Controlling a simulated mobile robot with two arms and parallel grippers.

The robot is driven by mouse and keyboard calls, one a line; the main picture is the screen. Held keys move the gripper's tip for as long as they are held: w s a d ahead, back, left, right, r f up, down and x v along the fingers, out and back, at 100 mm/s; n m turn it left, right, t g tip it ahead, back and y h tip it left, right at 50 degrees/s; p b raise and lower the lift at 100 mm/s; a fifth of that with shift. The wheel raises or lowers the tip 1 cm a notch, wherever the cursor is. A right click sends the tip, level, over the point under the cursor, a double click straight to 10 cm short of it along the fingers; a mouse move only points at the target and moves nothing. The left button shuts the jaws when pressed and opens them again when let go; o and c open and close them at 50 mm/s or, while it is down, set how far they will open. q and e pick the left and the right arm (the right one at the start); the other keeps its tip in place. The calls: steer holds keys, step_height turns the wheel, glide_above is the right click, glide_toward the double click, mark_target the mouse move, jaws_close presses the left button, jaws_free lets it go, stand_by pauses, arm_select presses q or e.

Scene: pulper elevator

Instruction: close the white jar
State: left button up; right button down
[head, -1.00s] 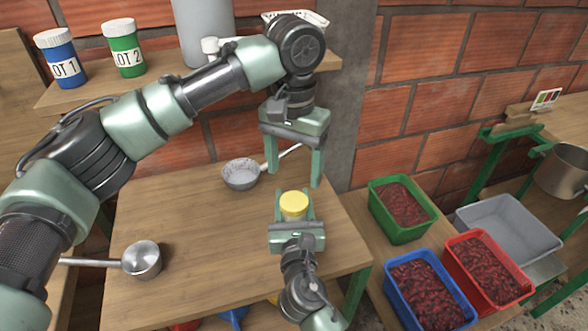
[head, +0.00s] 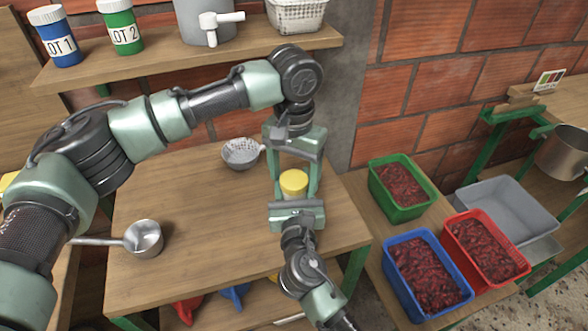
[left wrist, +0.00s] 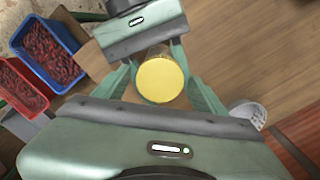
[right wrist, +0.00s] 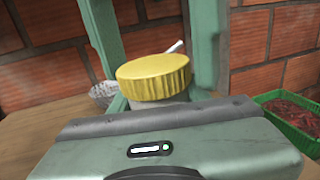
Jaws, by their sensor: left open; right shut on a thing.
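The jar with a yellow lid (head: 293,184) is between my two grippers over the right part of the table. Its yellow lid fills the middle of the left wrist view (left wrist: 160,80) and sits on the jar's pale body (right wrist: 158,103) in the right wrist view. My right gripper (head: 294,196) is shut on the jar from the front. My left gripper (head: 294,178) comes down from behind and above, open, with its fingers on either side of the lid. I cannot tell whether the lid is fully seated.
A strainer (head: 240,152) and a metal ladle (head: 144,238) lie on the table (head: 210,260). The shelf (head: 180,62) behind holds the LOT 1 jar (head: 55,40) and LOT 2 jar (head: 121,30). Green (head: 402,210), blue (head: 400,300) and red (head: 500,284) crates stand at right.

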arm_select(q)
steer(key=c, duration=1.5)
steer(key=m, duration=0.3)
steer(key=o, duration=1.6)
steer(key=shift+c, duration=0.2)
steer(key=shift+r, duration=0.1)
